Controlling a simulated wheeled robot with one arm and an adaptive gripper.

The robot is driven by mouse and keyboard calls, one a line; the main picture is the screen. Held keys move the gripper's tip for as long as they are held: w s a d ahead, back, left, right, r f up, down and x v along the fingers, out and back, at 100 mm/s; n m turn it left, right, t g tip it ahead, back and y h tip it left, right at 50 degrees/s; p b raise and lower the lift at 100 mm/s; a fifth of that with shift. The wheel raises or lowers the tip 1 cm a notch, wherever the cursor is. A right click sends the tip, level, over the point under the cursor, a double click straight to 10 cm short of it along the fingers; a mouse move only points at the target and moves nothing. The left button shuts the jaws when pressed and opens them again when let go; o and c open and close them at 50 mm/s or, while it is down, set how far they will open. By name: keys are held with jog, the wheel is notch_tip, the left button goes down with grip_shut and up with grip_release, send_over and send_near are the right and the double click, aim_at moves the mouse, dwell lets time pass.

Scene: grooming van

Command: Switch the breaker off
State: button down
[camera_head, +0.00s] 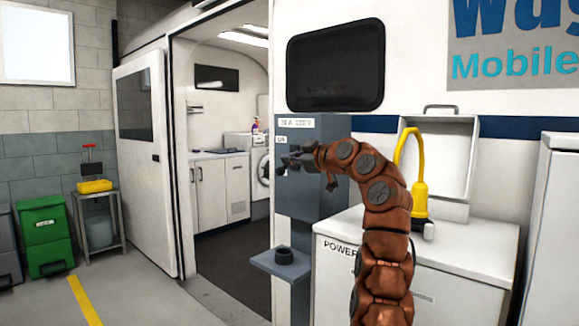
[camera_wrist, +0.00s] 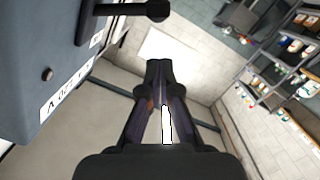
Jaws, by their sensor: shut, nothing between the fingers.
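The breaker box (camera_head: 305,200) is a grey-blue box on a post beside the van's open doorway, with white labels on its upper face. In the wrist view the box (camera_wrist: 35,70) fills the upper left, with a label strip ending in "120V". A black lever with a rounded knob (camera_wrist: 155,10) sticks out from it at the top edge. My gripper (camera_head: 284,163) is in front of the box's face in the head view, and its arm hides part of the box. In the wrist view my gripper (camera_wrist: 158,66) is shut and empty, apart from the lever.
A small shelf (camera_head: 270,264) with a dark round thing juts out below the box. A white cabinet (camera_head: 460,255) with a yellow-handled tool (camera_head: 419,195) stands to the right. The doorway is open at the left. Shelves with bottles (camera_wrist: 285,50) show in the wrist view.

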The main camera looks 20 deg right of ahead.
jog(key=f+b+v, duration=0.1)
jog(key=v, duration=0.8)
jog(key=shift+s+d+r, duration=0.25)
jog(key=shift+d+r, duration=0.1)
jog(key=shift+r, duration=0.1)
